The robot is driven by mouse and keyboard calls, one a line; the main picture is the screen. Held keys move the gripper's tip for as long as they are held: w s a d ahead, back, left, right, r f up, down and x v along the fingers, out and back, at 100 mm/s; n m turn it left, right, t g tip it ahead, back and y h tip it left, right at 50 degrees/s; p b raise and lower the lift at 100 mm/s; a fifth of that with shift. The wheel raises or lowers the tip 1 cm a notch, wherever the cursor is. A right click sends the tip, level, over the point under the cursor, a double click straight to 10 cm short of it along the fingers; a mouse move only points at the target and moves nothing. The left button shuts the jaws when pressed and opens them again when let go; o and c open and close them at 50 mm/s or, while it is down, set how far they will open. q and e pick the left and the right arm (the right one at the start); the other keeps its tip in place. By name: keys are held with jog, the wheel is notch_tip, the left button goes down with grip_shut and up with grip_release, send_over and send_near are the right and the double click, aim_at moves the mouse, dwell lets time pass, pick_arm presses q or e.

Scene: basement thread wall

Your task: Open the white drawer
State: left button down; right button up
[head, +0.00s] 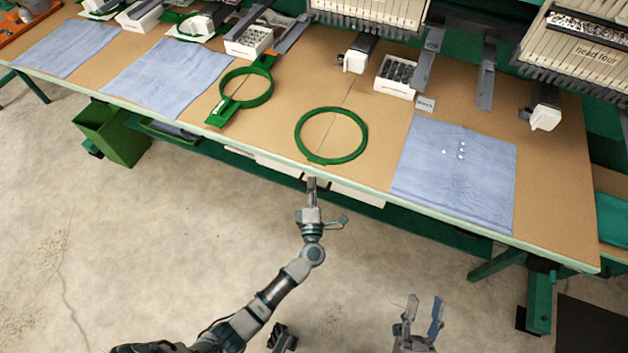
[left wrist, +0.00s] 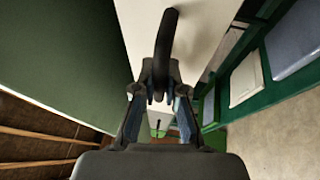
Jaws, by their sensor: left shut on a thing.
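The white drawer (left wrist: 137,28) fills the top middle of the left wrist view, with a dark curved handle (left wrist: 166,42) on its front. My left gripper (left wrist: 160,88) is shut on this handle. In the head view my left gripper (head: 311,184) reaches up to the table's front edge, and white drawer fronts (head: 357,194) show just under the tabletop there. The gripper and the table hide most of the held drawer. My right gripper (head: 422,308) is open and empty, low in the head view, well away from the table.
The long table (head: 385,150) carries green hoops (head: 331,135), blue cloths (head: 455,172) and white bins (head: 395,76) below the embroidery heads. A green bin (head: 110,133) hangs under the table at left. Green table legs (head: 538,300) stand at right. The concrete floor in front is clear.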

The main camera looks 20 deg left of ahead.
pick_arm(q)
jog(key=s+p, duration=0.6)
jog(key=s, duration=2.2)
jog(key=shift+a+f+p, duration=0.25)
jog(key=shift+a+p, duration=0.15)
pick_arm(e)
notch_tip(320, 180, down, 16)
jog(key=d+n+g+h, duration=0.1)
jog(key=d+g+h, duration=0.1)
jog(key=g, duration=1.2)
jog(key=shift+s+r+h, duration=0.15)
jog(key=shift+s+h, duration=0.1)
jog(key=shift+h, duration=0.15)
pick_arm(q)
jog(key=c, duration=1.2)
grip_release()
jog(key=shift+w, duration=0.1)
jog(key=shift+r, duration=0.1)
